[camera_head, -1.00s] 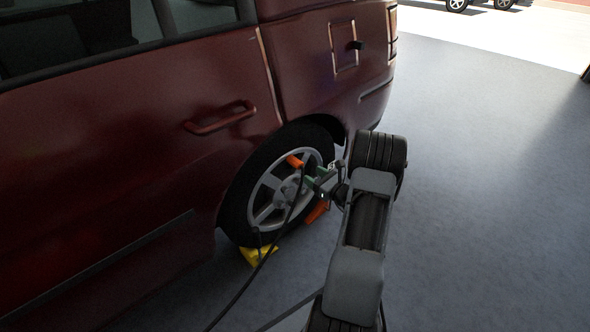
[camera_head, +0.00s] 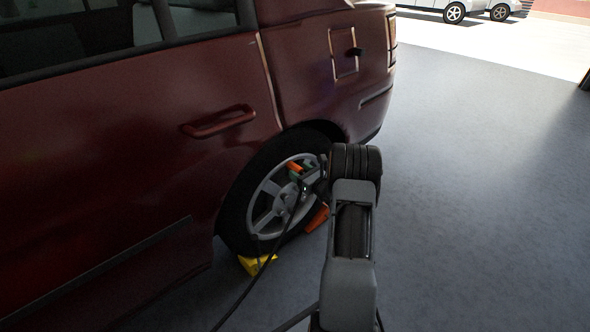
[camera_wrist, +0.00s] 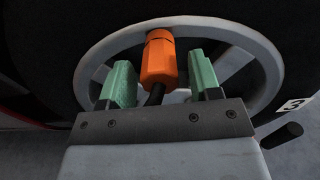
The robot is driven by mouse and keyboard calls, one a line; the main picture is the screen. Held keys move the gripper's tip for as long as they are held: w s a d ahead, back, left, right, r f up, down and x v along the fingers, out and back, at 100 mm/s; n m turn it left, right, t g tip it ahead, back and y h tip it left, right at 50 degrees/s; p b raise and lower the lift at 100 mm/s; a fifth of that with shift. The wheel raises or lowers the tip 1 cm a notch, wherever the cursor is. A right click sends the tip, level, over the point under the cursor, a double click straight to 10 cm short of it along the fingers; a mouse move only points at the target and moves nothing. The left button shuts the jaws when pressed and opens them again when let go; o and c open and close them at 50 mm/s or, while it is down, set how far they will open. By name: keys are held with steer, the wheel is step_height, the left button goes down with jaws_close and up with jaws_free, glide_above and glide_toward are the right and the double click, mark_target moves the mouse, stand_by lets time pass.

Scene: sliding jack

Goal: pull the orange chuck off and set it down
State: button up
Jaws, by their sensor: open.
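The orange chuck (camera_wrist: 158,60) is a short cylinder in front of the wheel rim, with a black hose at its lower end. It also shows small in the head view (camera_head: 295,166), near the upper part of the wheel. My gripper (camera_wrist: 162,78) has green fingers that stand apart, one on each side of the chuck, with a gap visible on both sides. In the head view my gripper (camera_head: 302,173) is at the wheel, partly hidden by my wrist. Where the chuck's upper end joins the wheel cannot be made out.
The dark red car (camera_head: 130,170) fills the left, with its tyre (camera_head: 233,213) beside my arm. A yellow chock (camera_head: 256,264) and an orange wedge (camera_head: 317,219) sit by the tyre. The black hose (camera_head: 245,292) runs down to the front. Grey floor (camera_head: 470,200) is clear at right.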

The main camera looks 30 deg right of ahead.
mark_target(301, 173)
steer(key=shift+w, duration=0.1)
stand_by(0.7)
steer(key=c, duration=1)
steer(key=shift+c, duration=0.2)
steer(key=shift+s+d, duration=0.1)
steer(key=shift+s, duration=0.6)
steer(key=shift+s+d, duration=0.15)
steer(key=shift+s, duration=0.55)
steer(key=shift+s+d, duration=0.1)
steer(key=shift+s, duration=0.6)
